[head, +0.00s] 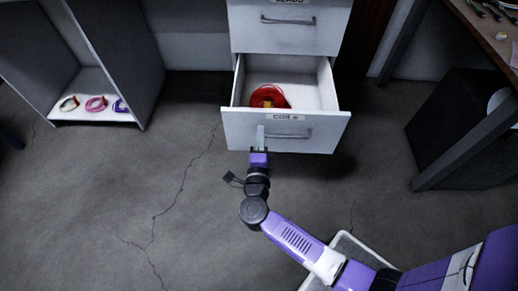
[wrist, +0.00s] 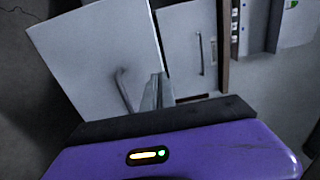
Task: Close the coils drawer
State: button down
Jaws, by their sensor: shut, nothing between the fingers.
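The coils drawer (head: 235,131) is the lower drawer of a white cabinet, and it is pulled open. Its front has a label reading "coils" and a grey bar handle (head: 292,134). A red coil (head: 268,96) lies inside it. My gripper (head: 260,132) is shut and empty, with its fingertips in front of the drawer front, just left of the handle. In the wrist view the drawer front (wrist: 85,55) is large and tilted, and the fingers (wrist: 155,92) show close to its handle (wrist: 124,90). I cannot tell whether the fingertips touch the front.
The upper drawer (head: 285,35) above is shut. A shelf (head: 92,85) at left holds several coloured coils. A workbench leg (head: 465,150) and a dark box (head: 440,115) stand at right. The cracked floor left of my arm is clear.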

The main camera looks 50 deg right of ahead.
aim_at(262, 114)
jog(key=b+x, duration=0.1)
jog(key=x, duration=0.4)
jog(key=shift+w+d, duration=0.15)
jog(key=shift+d, duration=0.1)
jog(key=shift+d, duration=0.1)
jog(key=shift+w+d, duration=0.2)
jog(key=shift+w, duration=0.05)
jog(key=b+x, duration=0.7)
jog(key=x, duration=1.9)
jog(key=shift+b, duration=0.3)
jog(key=shift+w+d, duration=0.1)
